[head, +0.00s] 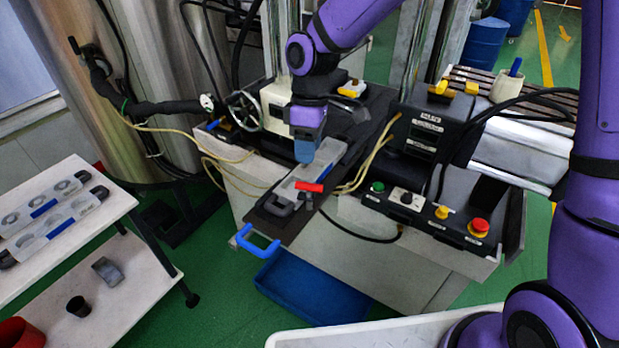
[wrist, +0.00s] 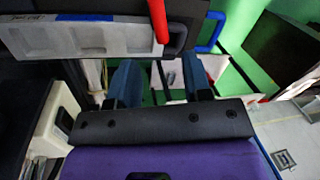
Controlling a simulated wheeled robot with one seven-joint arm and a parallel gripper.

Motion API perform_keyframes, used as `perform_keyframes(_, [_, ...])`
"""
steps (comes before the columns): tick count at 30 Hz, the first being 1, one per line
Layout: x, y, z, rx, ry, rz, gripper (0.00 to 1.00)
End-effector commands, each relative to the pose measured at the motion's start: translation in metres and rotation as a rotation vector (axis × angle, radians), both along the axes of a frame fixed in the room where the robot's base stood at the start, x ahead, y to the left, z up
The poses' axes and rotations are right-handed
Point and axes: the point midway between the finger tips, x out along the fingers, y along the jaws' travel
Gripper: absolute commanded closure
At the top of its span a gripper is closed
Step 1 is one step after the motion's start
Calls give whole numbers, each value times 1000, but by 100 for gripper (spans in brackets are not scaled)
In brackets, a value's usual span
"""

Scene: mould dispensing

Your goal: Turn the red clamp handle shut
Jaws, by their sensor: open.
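The red clamp handle (head: 309,187) lies crosswise near the front end of the grey mould (head: 329,154) on the machine's dark plate. In the wrist view the red handle (wrist: 158,20) stands up at the right end of the mould (wrist: 85,38). My gripper (head: 305,156) hangs over the mould, behind the handle in the head view. In the wrist view its two blue fingers (wrist: 160,75) are apart, with nothing between them. They are clear of the handle. The clamp's lower parts are too small to make out.
A blue pull handle (head: 257,242) sticks out at the plate's front, above a blue bin (head: 312,288). A control box with a red button (head: 479,226) stands to the right. A handwheel (head: 243,110) and hoses are at the left. A white shelf (head: 115,210) holds other moulds.

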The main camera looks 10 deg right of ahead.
Motion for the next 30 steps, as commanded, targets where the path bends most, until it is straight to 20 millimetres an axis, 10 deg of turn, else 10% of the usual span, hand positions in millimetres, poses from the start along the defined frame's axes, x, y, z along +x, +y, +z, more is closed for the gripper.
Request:
perform_keyframes(12, [-13,4,-66,-2,2,-1,55])
perform_keyframes(26, [-15,5,-78,-1,-1,-1,55])
perform_keyframes(30, [-15,5,-78,-1,-1,-2,82])
